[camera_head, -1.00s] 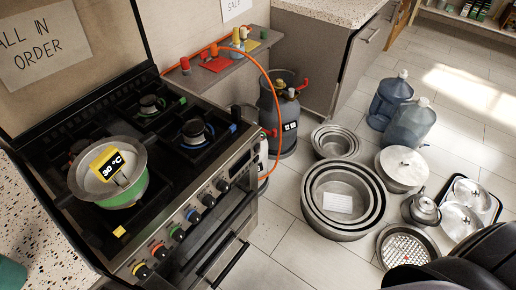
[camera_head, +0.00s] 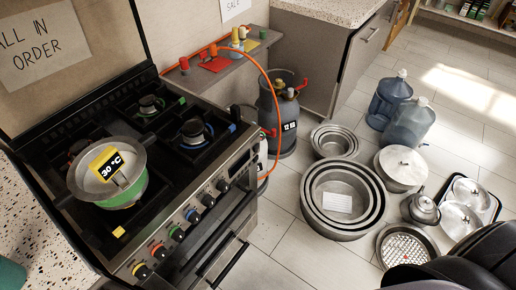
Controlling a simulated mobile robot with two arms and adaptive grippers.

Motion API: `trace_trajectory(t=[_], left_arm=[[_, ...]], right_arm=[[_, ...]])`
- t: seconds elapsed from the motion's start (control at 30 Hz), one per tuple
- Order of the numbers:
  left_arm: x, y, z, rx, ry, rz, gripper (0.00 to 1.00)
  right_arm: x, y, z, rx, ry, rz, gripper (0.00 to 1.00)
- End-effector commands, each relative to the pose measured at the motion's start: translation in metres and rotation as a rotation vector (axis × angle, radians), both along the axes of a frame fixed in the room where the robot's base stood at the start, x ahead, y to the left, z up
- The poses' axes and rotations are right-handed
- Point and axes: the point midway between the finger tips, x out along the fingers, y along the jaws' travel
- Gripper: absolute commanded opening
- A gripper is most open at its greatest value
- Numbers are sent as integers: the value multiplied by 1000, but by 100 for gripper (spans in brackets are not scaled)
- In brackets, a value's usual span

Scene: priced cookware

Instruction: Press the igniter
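The black gas stove (camera_head: 88,124) stands at the left, with a row of knobs on its front panel. A yellow-ringed knob (camera_head: 142,271), a red one (camera_head: 158,250), a green one (camera_head: 177,233) and a blue one (camera_head: 193,216) show, with plain knobs farther right. I cannot tell which control is the igniter. A green and grey pot (camera_head: 126,194) with a yellow "30 °C" tag (camera_head: 106,163) sits on the front-left burner. No flame shows at the burners.
Grey gas cylinders (camera_head: 282,119) with an orange hose (camera_head: 264,73) stand right of the stove, by a small shelf (camera_head: 222,68). Nested pans (camera_head: 343,233), lidded pots (camera_head: 402,166) and water jugs (camera_head: 409,126) cover the floor at right. Bare tiles (camera_head: 268,232) lie between stove and pans.

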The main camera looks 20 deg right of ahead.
Motion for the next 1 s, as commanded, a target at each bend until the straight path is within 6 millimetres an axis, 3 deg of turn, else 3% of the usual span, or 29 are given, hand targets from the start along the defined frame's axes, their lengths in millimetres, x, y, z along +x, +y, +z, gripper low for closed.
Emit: trace_trajectory(t=[0.7, 1.0], left_arm=[[0, 0, 0, 0, 0, 0, 40], [0, 0, 0, 0, 0, 0, 40]], right_arm=[[0, 0, 0, 0, 0, 0, 0], [0, 0, 0, 0, 0, 0, 0]])
